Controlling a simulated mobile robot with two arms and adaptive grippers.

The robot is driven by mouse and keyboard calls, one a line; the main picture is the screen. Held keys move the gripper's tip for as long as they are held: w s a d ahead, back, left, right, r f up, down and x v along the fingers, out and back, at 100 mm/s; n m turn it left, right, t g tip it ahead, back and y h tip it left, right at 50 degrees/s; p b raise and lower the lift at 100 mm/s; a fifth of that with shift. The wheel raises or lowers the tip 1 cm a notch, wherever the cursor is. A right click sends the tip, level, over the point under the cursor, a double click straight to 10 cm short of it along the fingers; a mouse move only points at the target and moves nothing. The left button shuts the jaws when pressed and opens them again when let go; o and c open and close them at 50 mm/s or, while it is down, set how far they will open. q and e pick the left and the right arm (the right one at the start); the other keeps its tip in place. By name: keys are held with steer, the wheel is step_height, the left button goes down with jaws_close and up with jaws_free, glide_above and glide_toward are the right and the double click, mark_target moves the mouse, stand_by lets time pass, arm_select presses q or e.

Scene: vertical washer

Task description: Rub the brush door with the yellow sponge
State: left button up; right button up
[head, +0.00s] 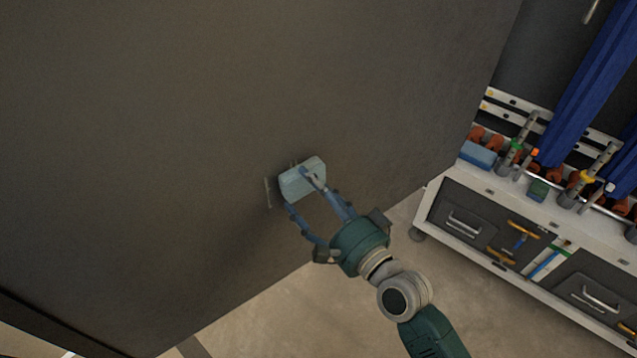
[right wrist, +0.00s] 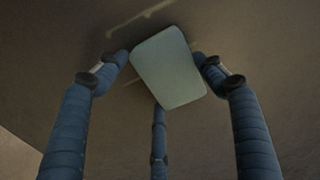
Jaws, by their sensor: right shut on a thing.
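A large dark grey-brown panel (head: 150,120), which seems to be the door, fills most of the head view. My right gripper (head: 302,187) is shut on a pale blue-green sponge (head: 301,176); no yellow sponge shows. The sponge is at the panel's surface; I cannot tell if it touches. In the right wrist view, the sponge (right wrist: 168,68) sits tilted between the blue fingers, with the panel (right wrist: 70,95) behind. Faint pale streaks (head: 268,192) mark the panel just left of the sponge. My left gripper is not in view.
A white and grey workbench (head: 485,225) stands at the right, with drawers and several tools. Long blue strips (head: 590,85) hang above. Beige floor (head: 365,300) lies open below the panel.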

mark_target(291, 203)
steer(key=shift+s+a+p, duration=0.6)
steer(key=shift+s+a, duration=0.15)
steer(key=shift+a, duration=0.25)
steer(key=shift+s+a+p, duration=0.5)
steer(key=shift+s+a, duration=0.35)
steer(key=shift+a, duration=0.25)
steer(key=shift+s+a+p, duration=0.5)
steer(key=shift+s+a, duration=0.35)
steer(key=shift+a, duration=0.25)
steer(key=shift+f+b, duration=0.7)
steer(key=shift+f, duration=0.3)
steer(key=shift+w+d+r, duration=0.2)
steer(key=shift+w+d, duration=1.2)
steer(key=shift+d, duration=0.2)
steer(key=shift+w+d+f+b, duration=0.95)
steer(key=shift+w+d+b, duration=1.3)
steer(key=shift+d, duration=0.8)
steer(key=shift+s+a+p, duration=0.9)
steer(key=shift+s+a, duration=0.3)
steer(key=shift+a, duration=0.35)
steer(key=shift+s+a+p, duration=0.9)
steer(key=shift+s+a, duration=0.35)
steer(key=shift+a, duration=0.35)
steer(key=shift+s+a+p, duration=0.9)
steer(key=shift+s+a, duration=0.3)
steer(key=shift+a, duration=0.35)
